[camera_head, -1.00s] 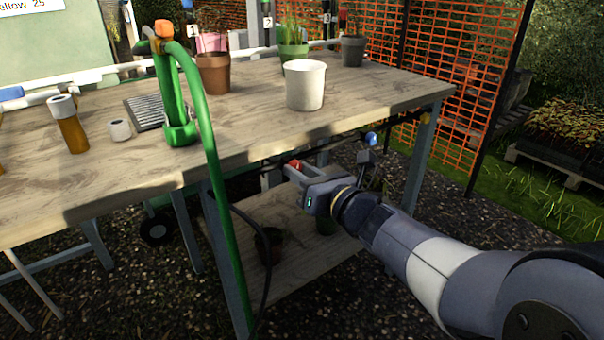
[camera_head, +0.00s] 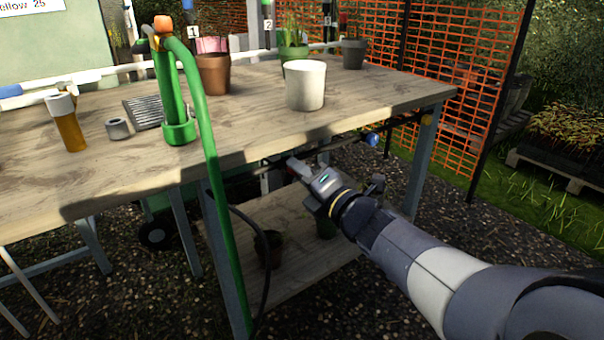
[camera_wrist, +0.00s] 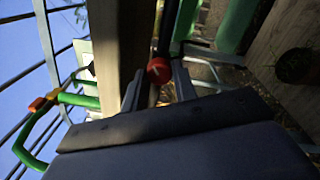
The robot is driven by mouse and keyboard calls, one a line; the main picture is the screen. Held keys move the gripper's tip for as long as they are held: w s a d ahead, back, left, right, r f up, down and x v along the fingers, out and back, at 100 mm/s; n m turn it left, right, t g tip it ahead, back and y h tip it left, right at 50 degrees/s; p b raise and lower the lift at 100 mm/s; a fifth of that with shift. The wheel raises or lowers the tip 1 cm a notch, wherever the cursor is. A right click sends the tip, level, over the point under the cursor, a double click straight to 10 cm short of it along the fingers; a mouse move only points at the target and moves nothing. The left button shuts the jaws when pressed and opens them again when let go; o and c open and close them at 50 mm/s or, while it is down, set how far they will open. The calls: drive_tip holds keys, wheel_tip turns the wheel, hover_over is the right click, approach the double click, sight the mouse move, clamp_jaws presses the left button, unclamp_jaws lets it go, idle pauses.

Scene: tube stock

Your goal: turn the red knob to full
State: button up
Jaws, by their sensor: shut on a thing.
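The red knob (camera_wrist: 159,70) shows in the wrist view between my two fingertips, with a pale mark on its face. It sits on the dark rail under the table's front edge. My gripper (camera_head: 296,165) is shut on it, one finger on each side. In the head view my gripper and fingers are rolled over, and they hide most or all of the knob. The knob's setting cannot be read.
A blue knob (camera_head: 373,139) and a yellow knob (camera_head: 426,119) sit further right along the rail. A green hose (camera_head: 215,180) hangs over the table edge to the left. A white pot (camera_head: 305,86) stands on the table above. A lower shelf (camera_head: 300,260) lies below.

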drive_tip(key=m+h+p, duration=0.1)
drive_tip(key=m+p, duration=0.3)
drive_tip(key=m, duration=0.9)
drive_tip(key=m+p, duration=0.5)
drive_tip(key=m, duration=0.8)
drive_tip(key=shift+r+h, duration=0.15)
drive_tip(key=shift+h, duration=0.25)
drive_tip(key=o, duration=1)
drive_tip(key=p+v, duration=0.2)
drive_tip(key=v, duration=0.8)
drive_tip(key=shift+s+f, duration=0.25)
drive_tip(key=shift+s, duration=0.2)
